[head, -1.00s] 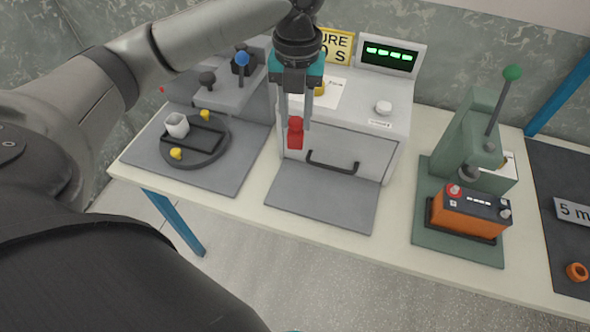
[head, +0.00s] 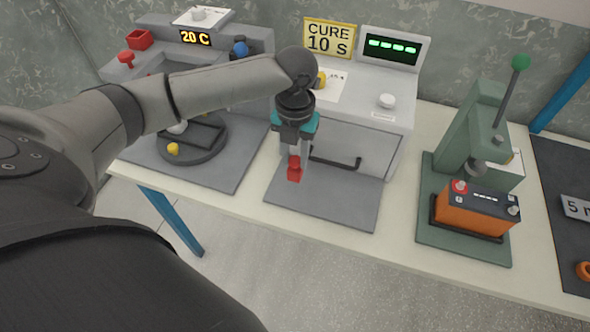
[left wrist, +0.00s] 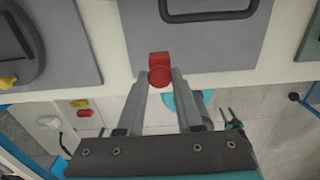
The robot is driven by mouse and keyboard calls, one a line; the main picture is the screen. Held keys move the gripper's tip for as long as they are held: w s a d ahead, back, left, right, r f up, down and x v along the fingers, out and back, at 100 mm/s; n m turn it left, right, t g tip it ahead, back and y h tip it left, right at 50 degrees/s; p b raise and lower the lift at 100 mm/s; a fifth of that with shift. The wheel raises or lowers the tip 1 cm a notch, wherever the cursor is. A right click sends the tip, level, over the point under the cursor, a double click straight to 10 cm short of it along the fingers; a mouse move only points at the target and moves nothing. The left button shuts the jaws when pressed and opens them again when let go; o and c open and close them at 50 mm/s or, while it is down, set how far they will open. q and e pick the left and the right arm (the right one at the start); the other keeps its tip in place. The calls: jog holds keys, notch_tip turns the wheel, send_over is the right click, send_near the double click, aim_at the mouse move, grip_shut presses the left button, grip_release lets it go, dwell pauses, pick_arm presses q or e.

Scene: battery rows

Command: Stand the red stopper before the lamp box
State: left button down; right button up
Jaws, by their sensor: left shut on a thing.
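The red stopper (head: 294,170) is held between the fingertips of my left gripper (head: 297,158), which is shut on it. It hangs above the grey mat (head: 325,202) before the lamp box (head: 340,135), a white box with a closed front drawer and a black handle. In the left wrist view, the stopper (left wrist: 160,68) is between the fingertips, at the mat's front edge as seen from above. Its height over the mat is hard to judge. A small teal, two-pronged shape (left wrist: 232,118) in that view looks like my right gripper, its fingers apart.
A round dark fixture (head: 185,148) with yellow parts stands on the left mat. A green press (head: 478,130) with an orange battery (head: 472,208) stands to the right. A yellow sign (head: 329,37) reads CURE 10 S. The mat around the stopper is clear.

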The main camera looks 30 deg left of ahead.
aim_at(295, 169)
pick_arm(q)
jog(key=shift+f+b, duration=0.45)
jog(key=shift+f, duration=1.9)
jog(key=shift+f, duration=0.1)
jog(key=c, duration=0.6)
grip_release()
jog(key=shift+o, duration=0.2)
notch_tip(295, 169, up, 12)
jog(key=shift+r+p, duration=0.15)
jog(key=shift+p, duration=1.1)
